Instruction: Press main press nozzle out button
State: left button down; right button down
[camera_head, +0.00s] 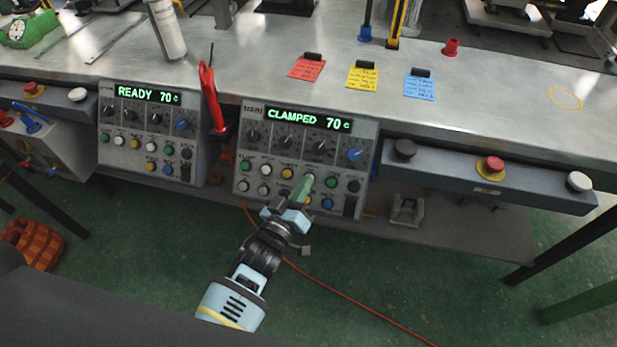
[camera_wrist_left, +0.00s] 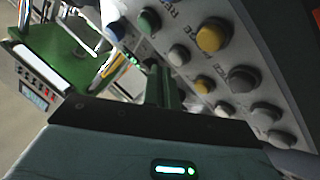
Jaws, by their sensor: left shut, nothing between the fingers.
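The main press panel (camera_head: 308,130) is a grey box labelled MAIN. Its green display (camera_head: 308,118) reads CLAMPED 70 c. Below the knobs are rows of round white, green, yellow, blue and black buttons. Which button is nozzle out is not readable.
A second panel (camera_head: 150,123) at left reads READY 70 c. A red-handled tool (camera_head: 212,98) hangs between the panels. A grey bar (camera_head: 455,171) with a red emergency button (camera_head: 490,166) lies right. Colored notes (camera_head: 362,77) lie on the metal table (camera_head: 240,60).

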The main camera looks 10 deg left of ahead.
pick_arm(q)
jog(key=shift+w+f, duration=0.25)
jog(key=shift+f, duration=0.05)
pick_arm(e)
jog(key=shift+f, duration=0.25)
